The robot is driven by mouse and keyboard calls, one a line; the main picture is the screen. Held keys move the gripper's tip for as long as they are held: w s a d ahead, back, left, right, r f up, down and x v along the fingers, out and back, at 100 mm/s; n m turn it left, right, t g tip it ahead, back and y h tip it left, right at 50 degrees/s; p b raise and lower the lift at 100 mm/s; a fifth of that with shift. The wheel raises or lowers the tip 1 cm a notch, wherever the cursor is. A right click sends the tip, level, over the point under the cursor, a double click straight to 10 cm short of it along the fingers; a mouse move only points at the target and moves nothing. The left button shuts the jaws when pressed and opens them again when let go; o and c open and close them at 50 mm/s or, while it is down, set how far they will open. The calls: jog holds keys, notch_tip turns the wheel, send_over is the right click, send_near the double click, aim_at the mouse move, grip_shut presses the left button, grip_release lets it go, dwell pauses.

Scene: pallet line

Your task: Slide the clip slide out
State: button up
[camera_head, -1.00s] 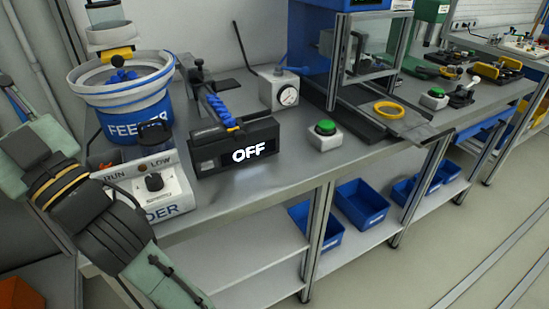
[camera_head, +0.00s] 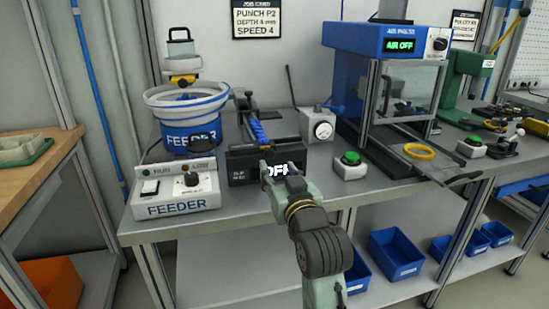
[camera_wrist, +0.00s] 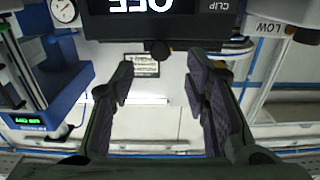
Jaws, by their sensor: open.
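The black unit with the lit OFF display (camera_head: 242,172) stands at the front of the steel bench. It also shows upside down in the wrist view (camera_wrist: 105,22), with a CLIP label (camera_wrist: 218,6) beside the display. A small dark round knob (camera_wrist: 157,48) sits at the unit's edge; I cannot tell for sure that it belongs to the clip slide. My gripper (camera_head: 281,170) is in front of the unit and covers part of the display. In the wrist view my gripper (camera_wrist: 163,85) is open and empty, its fingers on either side of the knob's line, apart from it.
The feeder control box (camera_head: 172,190) and blue feeder bowl (camera_head: 190,125) stand to the left. A green button box (camera_head: 350,165), a dial gauge box (camera_head: 318,125) and the blue press (camera_head: 385,40) stand to the right. Blue bins (camera_head: 396,252) sit on the lower shelf.

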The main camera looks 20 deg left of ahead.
aim_at(271, 155)
jog(key=p+x, duration=0.1)
jog(key=x, duration=0.6)
jog(key=shift+w+a, duration=0.1)
jog(key=shift+c, duration=0.2)
grip_shut()
dwell(0.5)
